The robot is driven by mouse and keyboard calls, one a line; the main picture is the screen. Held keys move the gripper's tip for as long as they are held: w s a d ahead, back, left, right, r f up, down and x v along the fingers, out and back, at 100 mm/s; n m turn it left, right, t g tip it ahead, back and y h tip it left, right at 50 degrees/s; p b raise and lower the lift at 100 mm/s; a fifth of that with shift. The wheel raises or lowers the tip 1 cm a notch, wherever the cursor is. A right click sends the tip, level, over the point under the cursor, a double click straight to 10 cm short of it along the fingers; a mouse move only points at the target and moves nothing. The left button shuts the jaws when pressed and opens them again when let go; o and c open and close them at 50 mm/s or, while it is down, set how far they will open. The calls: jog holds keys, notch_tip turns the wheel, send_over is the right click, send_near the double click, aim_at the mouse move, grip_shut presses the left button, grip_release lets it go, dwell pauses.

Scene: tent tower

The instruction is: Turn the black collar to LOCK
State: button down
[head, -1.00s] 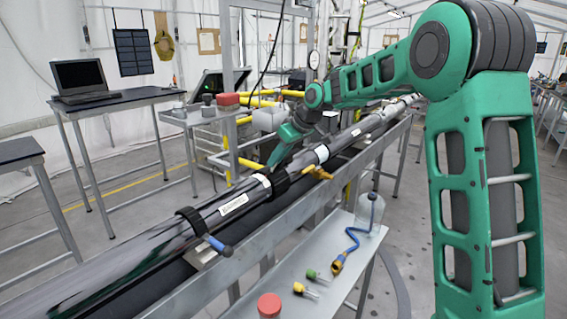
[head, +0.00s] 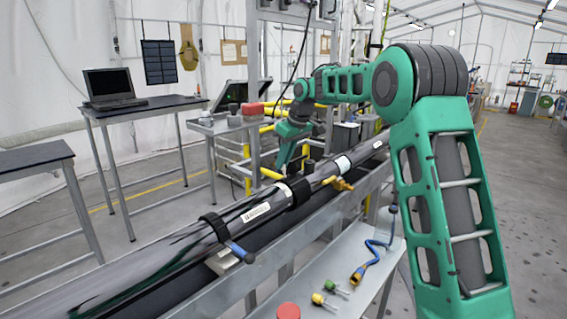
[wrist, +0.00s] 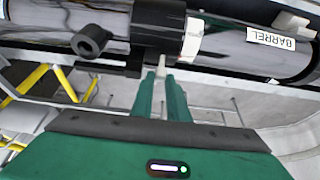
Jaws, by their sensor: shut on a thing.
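The black collar (head: 298,191) is a thick band around the long dark tube (head: 180,258). In the wrist view the collar (wrist: 157,24) is at top centre, with a white piece (wrist: 191,39) at its right edge. A label reading BARREL (wrist: 270,38) is on the tube farther right. My gripper (wrist: 162,74) points at the collar's underside in that view, its green fingers close together on a small pale tab (wrist: 161,61). Whether the tab is part of the collar is unclear. In the head view my gripper (head: 284,163) is on the tube's far side, fingertips partly hidden. No LOCK marking is readable.
A second black band with a blue-tipped handle (head: 240,252) is nearer on the tube. A brass-coloured fitting (head: 338,183) sits beyond the collar. A black knob (wrist: 92,40) projects left of the collar. Yellow rails (head: 268,173) stand behind; a grey shelf (head: 325,270) holds small parts.

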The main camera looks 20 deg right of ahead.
jog(key=shift+w+d+r, duration=0.1)
jog(key=shift+w, duration=0.4)
jog(key=c, duration=2.1)
grip_release()
jog(key=shift+o, duration=0.5)
jog(key=v, duration=1)
jog(key=shift+r, duration=0.25)
jog(key=shift+s, duration=0.15)
jog(key=s+d+f+m+g+h, duration=0.15)
jog(key=s+d, duration=0.25)
jog(key=s, duration=0.5)
jog(key=s+d+f+m, duration=0.3)
jog(key=s, duration=0.5)
jog(key=s+d+f+m+h, duration=0.1)
jog(key=s+d+f+m, duration=0.2)
jog(key=s, duration=0.6)
jog(key=s+f+m, duration=0.1)
jog(key=s+f, duration=0.3)
jog(key=s, duration=0.5)
jog(key=s+d+f+m+g, duration=0.1)
jog(key=s+f, duration=0.3)
jog(key=s, duration=0.4)
jog(key=s+d+f+m+g, duration=0.1)
jog(key=s+f+m, duration=0.2)
jog(key=s, duration=0.6)
jog(key=shift+s+d+f, duration=0.25)
jog(key=shift+s+f, duration=0.15)
jog(key=shift+f, duration=0.15)
